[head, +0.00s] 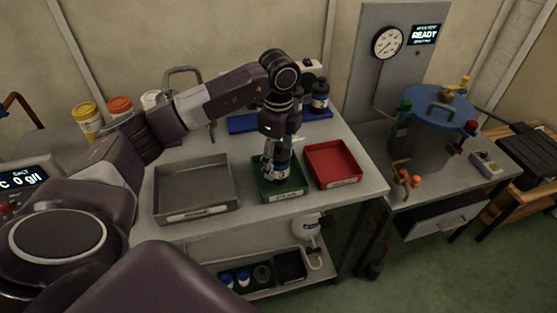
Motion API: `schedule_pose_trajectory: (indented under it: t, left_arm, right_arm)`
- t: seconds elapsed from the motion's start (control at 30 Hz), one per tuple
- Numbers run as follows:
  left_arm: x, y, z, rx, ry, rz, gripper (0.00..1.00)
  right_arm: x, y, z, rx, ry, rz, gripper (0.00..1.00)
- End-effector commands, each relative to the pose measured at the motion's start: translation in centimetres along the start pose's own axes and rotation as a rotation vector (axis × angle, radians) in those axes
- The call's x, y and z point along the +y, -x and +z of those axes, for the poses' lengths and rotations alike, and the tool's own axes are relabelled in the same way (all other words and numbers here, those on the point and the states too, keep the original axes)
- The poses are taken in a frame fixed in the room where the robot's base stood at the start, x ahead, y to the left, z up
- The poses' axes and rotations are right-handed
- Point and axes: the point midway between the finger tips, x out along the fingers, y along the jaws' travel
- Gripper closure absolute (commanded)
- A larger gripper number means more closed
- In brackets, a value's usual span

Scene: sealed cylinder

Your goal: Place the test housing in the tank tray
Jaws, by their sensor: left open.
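My left gripper (275,178) points down into the green tray (292,193) on the metal bench. It is open, and its fingers hide much of the tray's inside. A dark and grey shape shows at the fingertips, but I cannot tell whether it is the test housing or part of the gripper. A grey metal tray (165,203) to the left looks empty. A red tray (333,180) to the right also looks empty. The labels on the trays are too small to read, so I cannot tell which is the tank tray. My right gripper is not in view.
A blue mat (242,124) with dark bottles (320,97) lies behind the trays. Orange-lidded and yellow-lidded jars (88,118) and a tap (183,72) stand at the back left. A blue-lidded tank (423,128) stands on the right bench below a gauge panel (388,42) reading READY.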

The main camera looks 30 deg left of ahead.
Motion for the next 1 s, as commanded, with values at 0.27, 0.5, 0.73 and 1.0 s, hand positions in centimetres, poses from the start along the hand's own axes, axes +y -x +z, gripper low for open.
schedule_pose_trajectory:
  t: [0.27, 0.5, 0.73, 1.0]
  left_arm:
    - [-0.2, 5.4, -0.1, 0.002, -0.001, -0.008, 0.38]
    - [-0.1, 10.3, 0.0, 0.000, 0.001, -0.004, 0.38]
    - [0.0, 11.7, 0.1, -0.001, 0.000, -0.002, 0.38]
    - [0.0, 11.7, 0.0, 0.000, 0.000, -0.001, 0.38]
  right_arm:
    - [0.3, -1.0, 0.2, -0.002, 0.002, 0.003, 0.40]
    - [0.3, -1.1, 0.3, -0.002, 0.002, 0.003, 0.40]
    - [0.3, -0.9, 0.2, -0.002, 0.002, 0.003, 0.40]
    - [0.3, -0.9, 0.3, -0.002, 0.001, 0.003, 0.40]
